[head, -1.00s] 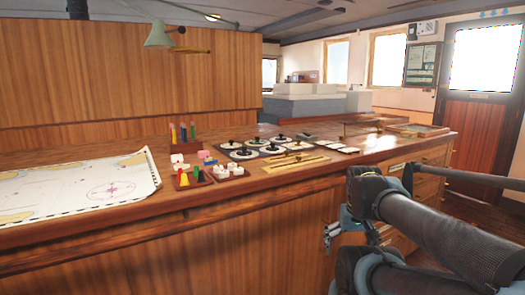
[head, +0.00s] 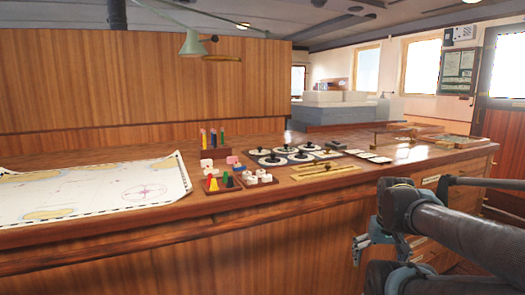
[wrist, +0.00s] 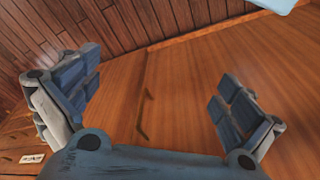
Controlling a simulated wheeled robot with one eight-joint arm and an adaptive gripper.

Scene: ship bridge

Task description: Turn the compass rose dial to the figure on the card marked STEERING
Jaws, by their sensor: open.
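Several round white dials with black knobs stand on a dark panel (head: 270,164) on the wooden counter in the head view. I cannot tell which one is the compass rose dial. Several small white cards (head: 367,155) lie just right of the dials; their writing is too small to read. My gripper (head: 362,246) is in front of the counter, below its top and to the right of the dials. In the wrist view my gripper (wrist: 155,88) is open, with nothing between its fingers and wooden panelling beyond. No dial shows in that view.
A chart (head: 95,195) covers the counter's left part. Brass dividers or rulers (head: 325,173) lie along the front edge below the dials. A tray of coloured pegs (head: 222,183) and a box of white pieces (head: 260,178) stand left of them. A lamp (head: 192,43) hangs above.

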